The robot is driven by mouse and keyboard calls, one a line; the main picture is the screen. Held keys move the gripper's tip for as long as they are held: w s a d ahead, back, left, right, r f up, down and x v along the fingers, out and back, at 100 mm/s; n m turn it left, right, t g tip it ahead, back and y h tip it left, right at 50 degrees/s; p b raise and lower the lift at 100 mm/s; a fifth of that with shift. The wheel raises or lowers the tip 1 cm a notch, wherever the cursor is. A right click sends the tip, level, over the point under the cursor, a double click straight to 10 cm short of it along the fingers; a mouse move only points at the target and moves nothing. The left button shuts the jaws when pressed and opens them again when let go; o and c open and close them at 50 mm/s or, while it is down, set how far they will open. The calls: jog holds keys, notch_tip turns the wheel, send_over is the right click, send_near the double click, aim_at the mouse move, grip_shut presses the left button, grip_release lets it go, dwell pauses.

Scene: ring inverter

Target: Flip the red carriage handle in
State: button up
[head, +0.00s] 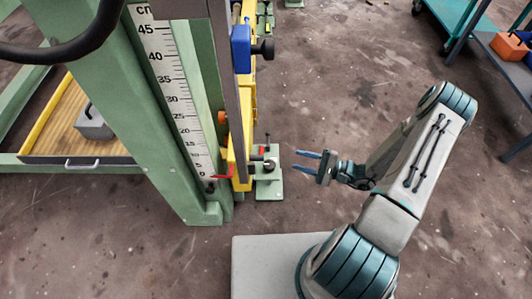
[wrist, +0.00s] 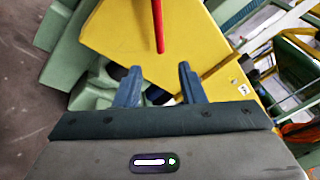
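My gripper (head: 300,160) is open and empty in the head view. Its blue fingers point left toward the lower end of the green machine column, with a gap between. In the wrist view, the gripper (wrist: 158,80) has its two fingers apart. A thin red bar, which looks like the red carriage handle (wrist: 158,28), comes down from the top edge in front of a yellow plate (wrist: 125,30). Its lower end is in line with the gap between the fingers, beyond the tips. In the head view, a small red lever (head: 267,141) stands beside the yellow carriage (head: 237,168).
A green column (head: 120,95) bears a centimetre scale (head: 170,85). A red pointer (head: 222,176) sits near the scale's low end. A blue block (head: 241,48) is higher up. A shelf unit (head: 475,30) stands at the upper right. Floor (head: 330,90) around my gripper is mostly clear.

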jog(key=b+x, duration=0.2)
jog(key=x, duration=1)
jog(key=shift+a, duration=0.3)
grip_shut()
